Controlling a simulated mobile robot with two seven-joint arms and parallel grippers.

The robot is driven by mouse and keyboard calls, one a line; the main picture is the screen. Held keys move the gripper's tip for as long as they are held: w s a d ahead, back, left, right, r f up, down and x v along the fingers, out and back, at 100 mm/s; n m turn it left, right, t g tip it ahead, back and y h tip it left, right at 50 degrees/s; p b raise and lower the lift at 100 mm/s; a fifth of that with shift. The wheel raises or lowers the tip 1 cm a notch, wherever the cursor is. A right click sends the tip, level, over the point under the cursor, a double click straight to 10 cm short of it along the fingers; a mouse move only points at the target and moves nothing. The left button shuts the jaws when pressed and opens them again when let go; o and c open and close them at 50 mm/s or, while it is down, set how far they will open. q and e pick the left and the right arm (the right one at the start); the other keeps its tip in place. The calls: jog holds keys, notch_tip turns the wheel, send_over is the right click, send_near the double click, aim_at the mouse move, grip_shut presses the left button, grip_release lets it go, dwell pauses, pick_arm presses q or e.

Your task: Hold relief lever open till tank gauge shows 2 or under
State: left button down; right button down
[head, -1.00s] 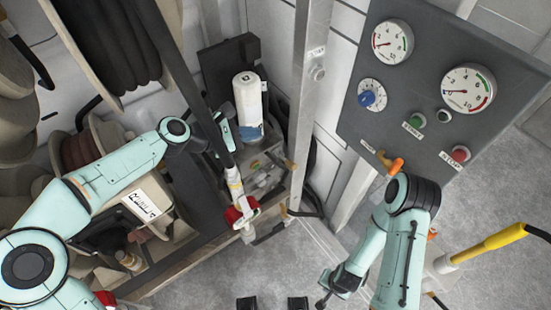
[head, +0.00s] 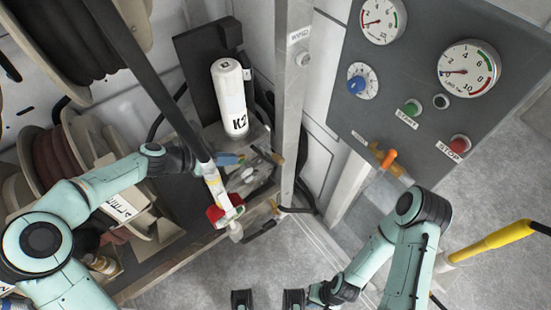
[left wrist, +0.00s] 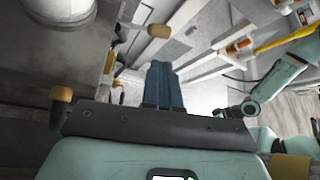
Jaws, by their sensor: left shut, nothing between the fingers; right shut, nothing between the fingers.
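An orange lever (head: 388,158) on a brass fitting sits under the grey panel (head: 410,85); I cannot read its label. A smaller gauge (head: 381,20) is at the panel's top left, cut by the frame edge. My left gripper (head: 232,159) is shut and empty over the cart beside the white cylinder, far left of the lever. Its blue fingers lie together in the left wrist view (left wrist: 163,85). My right arm is below the panel; its gripper is not visible.
A grey post (head: 293,110) stands between cart and panel. A white cylinder (head: 229,92) and hose reels are at left. A yellow handle (head: 490,241) projects at right.

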aim_at(274, 158)
dwell(0.3)
pick_arm(q)
jog(key=b+x, duration=0.1)
jog(key=x, duration=1.3)
jog(key=shift+a, duration=0.1)
jog(key=shift+s+f, duration=0.3)
jog(key=shift+f, duration=0.1)
jog(key=f, duration=0.2)
jog(key=s+d+f, duration=0.1)
jog(key=shift+d+p, duration=0.1)
jog(key=shift+p, duration=0.2)
dwell(1.9)
